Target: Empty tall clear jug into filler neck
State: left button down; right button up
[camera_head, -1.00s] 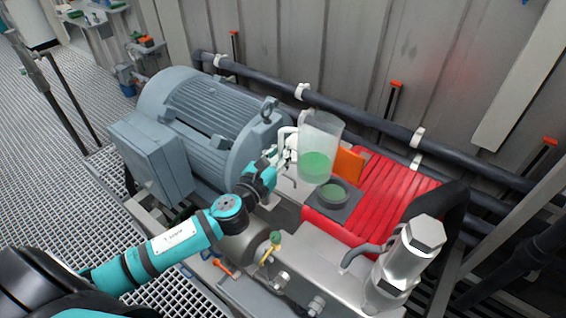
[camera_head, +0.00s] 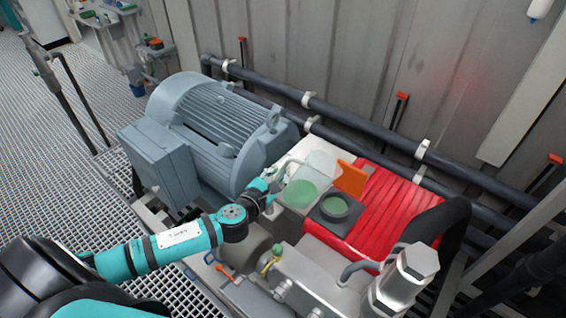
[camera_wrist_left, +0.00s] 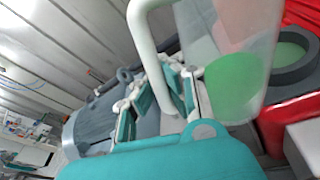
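The tall clear jug (camera_head: 318,168) has green liquid in its lower part and leans to the right in the head view. It stands out left of the filler neck (camera_head: 336,207), a dark round collar on a dark square plate with green inside. In the left wrist view the jug (camera_wrist_left: 258,30) is at the right, close beside the neck (camera_wrist_left: 295,68). My left gripper (camera_head: 272,186) is at the jug's left side. The wrist view shows its fingers (camera_wrist_left: 163,98) around the white handle. No liquid is seen running out. My right gripper is not in view.
An orange flap (camera_head: 351,179) stands behind the neck. A red ribbed cover (camera_head: 385,215) lies to its right, with a silver hex-topped fitting (camera_head: 412,268) in front. A large grey motor (camera_head: 205,130) is at the left. Dark pipes (camera_head: 365,120) run along the wall.

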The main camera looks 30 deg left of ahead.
pick_arm(q)
jog(key=shift+a+r+m+p, duration=0.1)
jog(key=shift+m+p, duration=0.2)
jog(key=shift+p, duration=0.1)
jog(key=m+p, duration=0.1)
jog(key=g+y+p, duration=0.1)
jog(key=p, duration=0.1)
jog(key=shift+f+m, duration=0.35)
jog(key=shift+m, duration=0.05)
jog(key=m+p, duration=0.1)
jog(key=p, duration=0.1)
jog(key=d+m+g+y+p, duration=0.1)
jog(key=shift+w+d+g+y+p, duration=0.25)
jog(key=shift+w+g+y+p, duration=0.05)
jog(key=shift+p, duration=0.05)
jog(key=shift+f, duration=0.35)
jog(key=shift+b, duration=0.3)
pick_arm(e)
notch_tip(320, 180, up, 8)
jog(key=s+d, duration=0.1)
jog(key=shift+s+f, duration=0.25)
pick_arm(q)
jog(key=shift+a, duration=0.1)
jog(key=shift+w+d+r+m, duration=0.1)
jog(key=shift+d+m, duration=0.1)
jog(key=shift+m, duration=0.2)
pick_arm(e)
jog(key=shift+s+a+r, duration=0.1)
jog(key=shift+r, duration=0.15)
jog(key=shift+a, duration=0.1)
